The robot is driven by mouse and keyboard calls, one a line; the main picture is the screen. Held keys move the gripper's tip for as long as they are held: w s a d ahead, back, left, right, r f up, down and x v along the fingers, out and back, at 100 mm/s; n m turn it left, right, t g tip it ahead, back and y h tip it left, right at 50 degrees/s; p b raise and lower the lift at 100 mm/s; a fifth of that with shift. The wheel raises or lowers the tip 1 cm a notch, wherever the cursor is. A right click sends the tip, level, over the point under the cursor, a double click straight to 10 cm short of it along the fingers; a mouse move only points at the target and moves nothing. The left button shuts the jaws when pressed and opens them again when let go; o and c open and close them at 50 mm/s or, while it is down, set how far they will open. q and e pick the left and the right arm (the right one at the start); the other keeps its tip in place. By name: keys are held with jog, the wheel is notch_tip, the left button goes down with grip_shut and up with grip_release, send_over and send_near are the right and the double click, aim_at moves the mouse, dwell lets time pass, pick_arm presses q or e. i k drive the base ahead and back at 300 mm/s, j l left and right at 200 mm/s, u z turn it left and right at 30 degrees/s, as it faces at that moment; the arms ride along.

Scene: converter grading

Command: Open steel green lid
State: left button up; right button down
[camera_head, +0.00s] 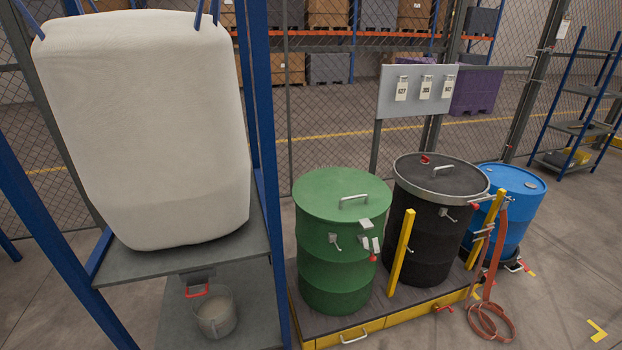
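A green steel drum (337,262) stands upright on a low dark platform with yellow edging, near the middle of the view. A latch (367,243) with a red tip is on the drum's right front side, below the rim. A smaller clip (335,240) shows on its front. Neither of my grippers is in view.
A black drum (431,243) and a blue drum (513,203) stand to the right. A yellow post (401,253) rises between green and black drums. A large white bulk bag (145,130) on a blue-framed stand fills the left. A red hose (489,315) lies at right front.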

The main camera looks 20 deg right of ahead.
aim_at(338, 196)
jog(key=i+l+z, duration=0.1)
jog(key=l+z, duration=0.3)
jog(key=i+l+z, duration=0.15)
jog(key=l+z, duration=0.15)
jog(key=z, duration=0.15)
jog(key=i+l+z, duration=0.2)
jog(key=z, duration=0.2)
